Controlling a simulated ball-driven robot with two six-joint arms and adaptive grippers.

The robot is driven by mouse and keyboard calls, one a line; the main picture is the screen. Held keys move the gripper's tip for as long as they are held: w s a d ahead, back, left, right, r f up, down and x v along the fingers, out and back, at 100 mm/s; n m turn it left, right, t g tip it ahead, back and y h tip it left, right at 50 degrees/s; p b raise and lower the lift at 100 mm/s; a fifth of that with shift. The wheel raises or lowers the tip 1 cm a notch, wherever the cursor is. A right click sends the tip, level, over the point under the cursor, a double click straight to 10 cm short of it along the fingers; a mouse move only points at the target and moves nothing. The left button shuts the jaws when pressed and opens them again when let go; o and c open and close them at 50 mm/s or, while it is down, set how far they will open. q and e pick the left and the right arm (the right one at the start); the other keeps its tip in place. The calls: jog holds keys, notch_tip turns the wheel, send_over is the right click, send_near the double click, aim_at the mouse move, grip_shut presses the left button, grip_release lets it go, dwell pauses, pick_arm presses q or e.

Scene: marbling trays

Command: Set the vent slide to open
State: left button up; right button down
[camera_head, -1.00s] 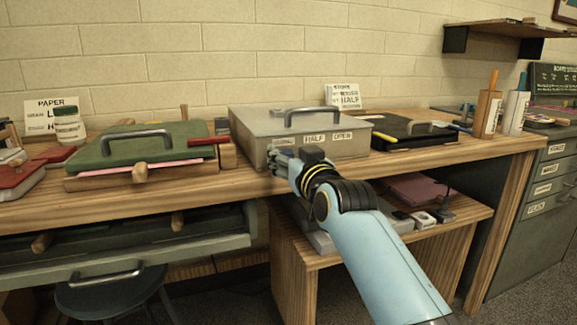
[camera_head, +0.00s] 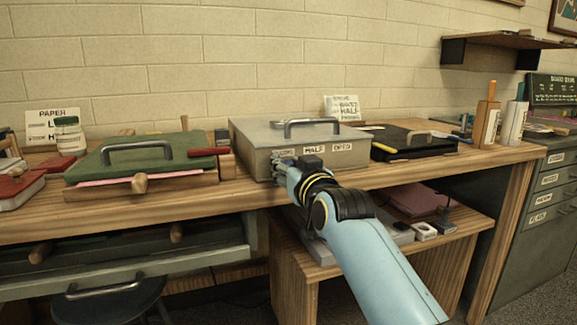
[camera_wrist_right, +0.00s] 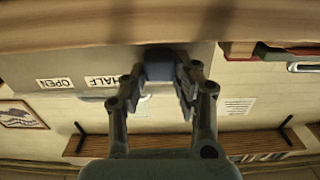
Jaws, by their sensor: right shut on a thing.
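The vent slide is on the front of the grey metal box (camera_head: 262,168), under a row of labels. The HALF label (camera_head: 315,150) and the OPEN label (camera_head: 343,148) are readable. A label further left (camera_head: 283,153) is too small to read. My right gripper (camera_head: 282,164) is at the box front below that left label. In the right wrist view it is shut on the dark blue slide knob (camera_wrist_right: 160,66). There the OPEN label (camera_wrist_right: 55,83) and HALF label (camera_wrist_right: 103,81) appear upside down, left of the knob. My left gripper is not in view.
A green-lidded press (camera_head: 140,152) stands left of the box, a black tray (camera_head: 415,150) right of it. A lower wooden shelf (camera_head: 455,232) holds small items beneath the bench. The bench edge runs just below my right gripper. Bottles (camera_head: 515,122) stand further right.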

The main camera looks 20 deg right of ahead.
aim_at(344, 154)
jog(key=d+p, duration=0.1)
jog(key=d, duration=0.5)
jog(key=shift+w, duration=0.1)
jog(key=d+b, duration=0.1)
jog(key=d, duration=0.7)
jog(key=shift+w+d+f, duration=0.1)
jog(key=shift+d, duration=0.05)
jog(key=c, duration=1.4)
grip_release()
jog(key=shift+c, duration=0.2)
jog(key=o, duration=0.4)
jog(key=shift+d, duration=0.2)
jog(key=shift+o, duration=0.2)
jog(key=shift+a, duration=0.1)
jog(key=s, duration=1.2)
jog(key=shift+d, duration=0.2)
